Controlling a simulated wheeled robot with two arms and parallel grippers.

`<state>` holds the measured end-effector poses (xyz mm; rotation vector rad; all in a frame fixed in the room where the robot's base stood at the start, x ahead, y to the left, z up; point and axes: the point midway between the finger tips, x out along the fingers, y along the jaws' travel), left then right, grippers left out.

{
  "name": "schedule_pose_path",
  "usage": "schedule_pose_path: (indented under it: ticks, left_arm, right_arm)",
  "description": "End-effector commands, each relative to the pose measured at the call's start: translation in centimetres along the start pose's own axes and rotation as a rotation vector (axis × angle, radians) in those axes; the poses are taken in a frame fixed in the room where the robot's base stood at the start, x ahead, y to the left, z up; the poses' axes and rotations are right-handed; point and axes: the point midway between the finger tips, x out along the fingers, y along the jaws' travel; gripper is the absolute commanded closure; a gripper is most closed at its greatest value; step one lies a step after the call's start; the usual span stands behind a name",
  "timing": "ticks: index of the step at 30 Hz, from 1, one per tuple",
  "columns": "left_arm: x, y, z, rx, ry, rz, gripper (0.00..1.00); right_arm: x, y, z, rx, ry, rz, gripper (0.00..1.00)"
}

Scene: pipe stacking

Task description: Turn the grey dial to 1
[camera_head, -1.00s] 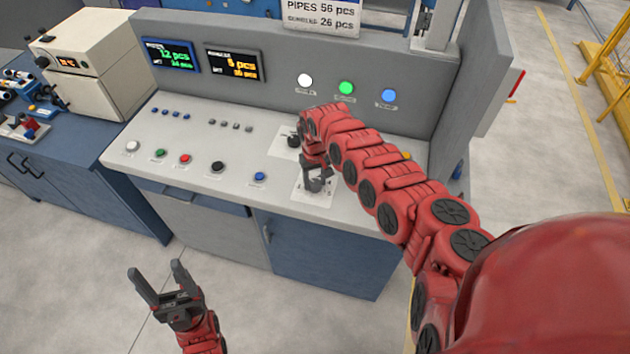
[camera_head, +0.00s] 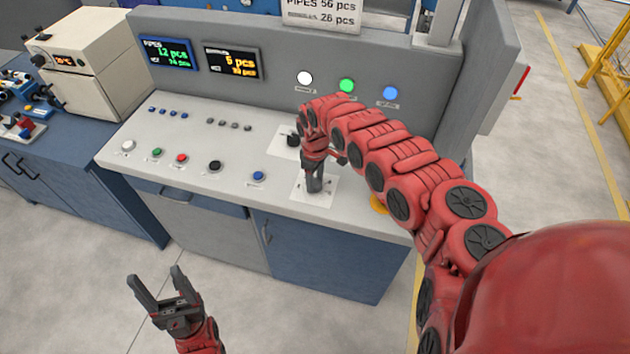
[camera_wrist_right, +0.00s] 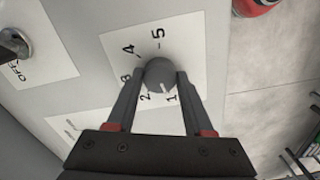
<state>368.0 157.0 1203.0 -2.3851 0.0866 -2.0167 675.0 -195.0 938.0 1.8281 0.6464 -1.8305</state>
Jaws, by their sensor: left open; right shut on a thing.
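The grey dial (camera_wrist_right: 160,74) sits on a white plate (camera_wrist_right: 188,52) marked 1 to 5 in the right wrist view. My right gripper (camera_wrist_right: 160,82) is shut on the dial, one finger on each side. A small pale mark on the dial's rim faces roughly toward the 1, between the fingers. In the head view my right gripper (camera_head: 315,184) points down at the plate (camera_head: 327,196) on the console and hides the dial. My left gripper (camera_head: 160,288) is open and empty, low in front of the console.
Another black knob (camera_head: 292,139) stands behind the right gripper; its plate reads OFF in the wrist view (camera_wrist_right: 14,42). Push buttons, including a blue one (camera_head: 258,176), line the console top to the left. Two displays (camera_head: 232,63) are on the back panel. Open floor lies in front.

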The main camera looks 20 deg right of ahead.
Motion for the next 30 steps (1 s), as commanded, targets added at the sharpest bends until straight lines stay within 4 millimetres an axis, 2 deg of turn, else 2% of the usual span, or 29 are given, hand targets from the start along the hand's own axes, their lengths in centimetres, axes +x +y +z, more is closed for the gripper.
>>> schedule_pose_path:
  ticks: [14, 15, 19, 20, 30]
  left_arm:
    - [-0.06, 0.00, 0.01, 0.000, 0.000, 0.000, 0.36]
    - [-0.06, 0.00, 0.00, 0.000, 0.000, 0.000, 0.36]
    - [-0.06, 0.00, 0.01, 0.000, 0.000, 0.000, 0.36]
    - [-0.07, 0.01, 0.01, 0.000, 0.000, 0.000, 0.36]
    - [-0.15, 0.01, 0.02, 0.000, 0.000, 0.000, 0.36]
  right_arm:
    - [-0.15, 0.14, -0.10, -0.018, 0.003, 0.004, 1.00]
    - [-0.15, 0.14, -0.10, -0.017, 0.003, 0.004, 0.46]
    - [-0.11, 0.11, -0.08, -0.017, 0.003, 0.003, 0.23]
    - [-0.11, 0.10, -0.07, -0.017, 0.002, 0.003, 0.18]
    - [-0.25, 0.07, -0.07, -0.016, 0.002, 0.002, 0.18]
